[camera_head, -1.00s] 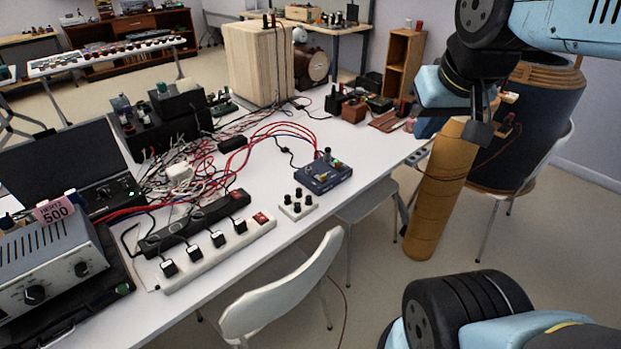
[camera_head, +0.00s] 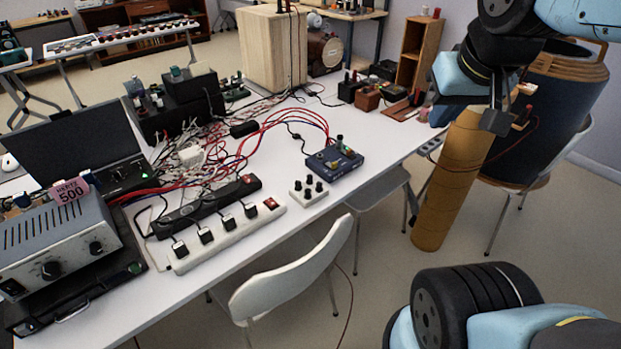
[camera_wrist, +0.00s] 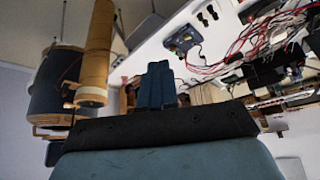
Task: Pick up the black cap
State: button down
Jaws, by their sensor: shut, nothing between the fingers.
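Several small black caps or knobs (camera_head: 308,194) stand upright on a small white block (camera_head: 298,199) near the front edge of the white table (camera_head: 265,236). I cannot tell which one is the black cap of the task. Small black shapes also show on the table in the wrist view (camera_wrist: 207,16). My gripper (camera_head: 496,122) hangs at the upper right, beyond the table's front edge and well apart from the block. Its fingers are together and empty in the wrist view (camera_wrist: 157,82).
A blue box with knobs (camera_head: 334,168) sits beside the white block. A power strip (camera_head: 228,231), cables and a grey device (camera_head: 62,250) fill the left side. A white chair (camera_head: 290,280) stands at the front edge. A tan cylinder (camera_head: 450,190) stands right of the table.

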jog(key=c, duration=1.9)
grip_release()
jog(key=o, duration=0.3)
jog(key=shift+w+a, duration=0.1)
jog(key=shift+w, duration=0.15)
jog(key=o, duration=0.3)
jog(key=shift+n+g+y, duration=0.3)
jog(key=shift+g, duration=0.3)
jog(key=w, duration=0.2)
jog(key=w+a+f, duration=0.1)
jog(key=w, duration=0.1)
jog(key=w+a, duration=0.1)
jog(key=w, duration=0.1)
jog(key=shift+w+a+f, duration=0.15)
jog(key=shift+f, duration=0.1)
jog(key=shift+o, duration=0.2)
jog(key=n+g, duration=0.2)
jog(key=g, duration=0.2)
send_over(308, 190)
notch_tip(308, 190, down, 22)
notch_tip(308, 190, down, 13)
jog(key=shift+f, duration=0.2)
